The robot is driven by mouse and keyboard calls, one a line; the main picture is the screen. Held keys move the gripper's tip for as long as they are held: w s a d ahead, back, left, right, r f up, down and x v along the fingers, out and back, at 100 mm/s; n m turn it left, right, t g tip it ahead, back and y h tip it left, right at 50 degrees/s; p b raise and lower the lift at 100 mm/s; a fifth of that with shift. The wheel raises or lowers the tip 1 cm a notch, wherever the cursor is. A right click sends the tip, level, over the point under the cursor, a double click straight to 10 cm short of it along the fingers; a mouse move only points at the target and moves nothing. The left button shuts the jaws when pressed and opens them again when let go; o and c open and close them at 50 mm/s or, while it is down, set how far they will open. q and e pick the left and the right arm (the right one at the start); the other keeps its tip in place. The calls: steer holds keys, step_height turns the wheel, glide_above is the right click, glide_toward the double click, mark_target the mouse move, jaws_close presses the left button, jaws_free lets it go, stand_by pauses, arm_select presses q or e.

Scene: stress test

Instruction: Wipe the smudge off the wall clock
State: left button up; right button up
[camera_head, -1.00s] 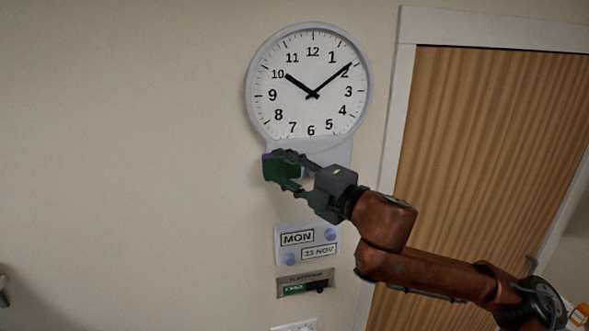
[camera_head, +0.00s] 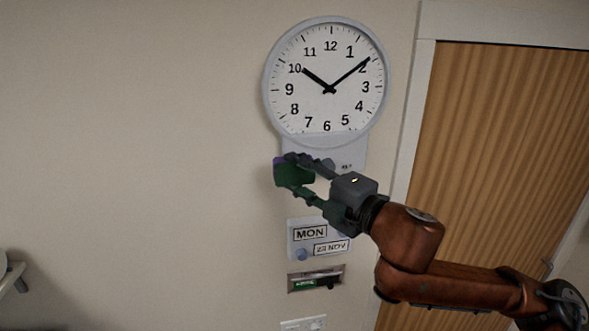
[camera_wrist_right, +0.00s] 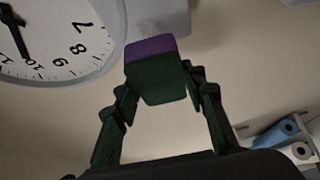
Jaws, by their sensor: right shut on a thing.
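The wall clock (camera_head: 326,107) hangs on the wall with a white face, black numerals and a grey rim; it also shows, partly cut off, in the right wrist view (camera_wrist_right: 50,50). I cannot make out a smudge on its face. My right gripper (camera_head: 296,178) is shut on a dark green block with a purple face (camera_wrist_right: 158,75), which looks like an eraser or sponge. The block is below the clock's lower left rim, in front of the wall, apart from the clock face in the head view. My left gripper is not in view.
A pale panel (camera_head: 352,152) is under the clock, partly behind my gripper. A MON date sign (camera_head: 303,252), a lock plate (camera_head: 316,279) and a switch plate (camera_head: 303,324) are below. A wooden door (camera_head: 500,150) stands right. The wall at left is bare.

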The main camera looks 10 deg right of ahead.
mark_target(285, 176)
steer(key=shift+s, duration=0.6)
steer(key=shift+s, duration=0.15)
steer(key=shift+s, duration=1.45)
steer(key=shift+w, duration=0.15)
